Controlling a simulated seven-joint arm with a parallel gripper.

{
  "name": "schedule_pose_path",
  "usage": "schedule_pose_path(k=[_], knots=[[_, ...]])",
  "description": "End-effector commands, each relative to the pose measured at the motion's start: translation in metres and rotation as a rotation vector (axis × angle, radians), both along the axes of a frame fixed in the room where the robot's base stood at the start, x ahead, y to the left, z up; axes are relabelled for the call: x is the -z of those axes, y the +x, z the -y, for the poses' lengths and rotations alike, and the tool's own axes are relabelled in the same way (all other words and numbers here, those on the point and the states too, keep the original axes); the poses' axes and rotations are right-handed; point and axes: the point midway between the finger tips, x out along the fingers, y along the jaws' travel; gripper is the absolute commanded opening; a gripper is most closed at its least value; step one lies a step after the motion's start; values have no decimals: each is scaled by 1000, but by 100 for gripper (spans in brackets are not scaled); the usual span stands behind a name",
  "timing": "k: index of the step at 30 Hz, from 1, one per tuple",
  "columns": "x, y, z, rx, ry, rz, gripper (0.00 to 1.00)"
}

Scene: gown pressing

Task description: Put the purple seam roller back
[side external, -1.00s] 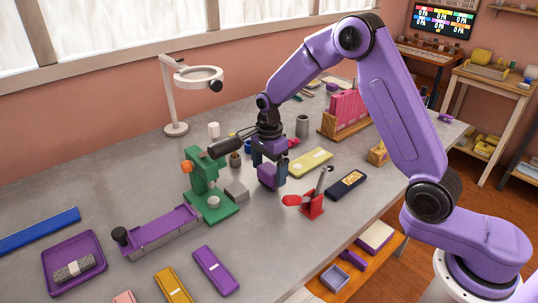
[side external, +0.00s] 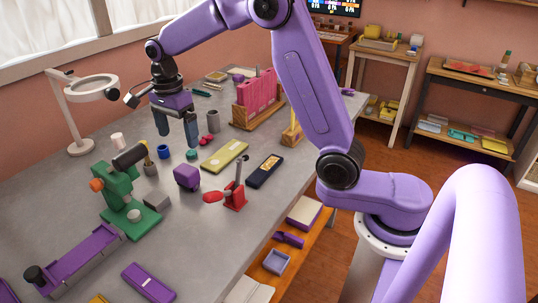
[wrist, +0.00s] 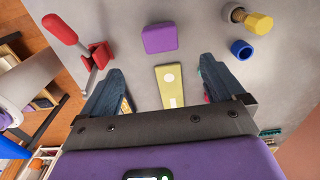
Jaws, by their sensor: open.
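No purple thing here clearly shows a roller's shape. A small purple block (side external: 187,177) with rounded edges sits on the grey table between the green press and the red stand. It also shows in the wrist view (wrist: 160,38) at top centre, beyond my fingertips. My gripper (side external: 177,138) is open and empty, raised above the table behind the block, fingers pointing down. In the wrist view its dark fingers (wrist: 164,75) are spread wide, with a yellow-green case (wrist: 170,87) seen between them. A flat purple case (side external: 148,282) and a long purple tray (side external: 80,257) lie at the front left.
A green press (side external: 125,205) stands left of the block. A red stand (side external: 235,196) with a red paddle is at its right. A blue ring (side external: 163,152), grey cylinder (side external: 213,121), dark case (side external: 264,170) and pink rack (side external: 256,98) are near. A magnifier lamp (side external: 85,95) stands behind left.

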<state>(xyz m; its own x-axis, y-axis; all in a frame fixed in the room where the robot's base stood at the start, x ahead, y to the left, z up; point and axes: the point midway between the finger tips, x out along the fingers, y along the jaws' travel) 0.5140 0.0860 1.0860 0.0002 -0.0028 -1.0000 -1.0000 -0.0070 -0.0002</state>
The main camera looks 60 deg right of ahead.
Motion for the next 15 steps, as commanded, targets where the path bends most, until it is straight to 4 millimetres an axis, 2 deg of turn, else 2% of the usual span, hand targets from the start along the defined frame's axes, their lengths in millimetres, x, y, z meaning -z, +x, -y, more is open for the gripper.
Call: schedule_pose_path(k=[4,7,15], knots=[[-2,-8,-8,-101,0,1,96],[-5,-20,-17,-244,1,4,96],[-10,-69,-35,-708,1,9,96]])
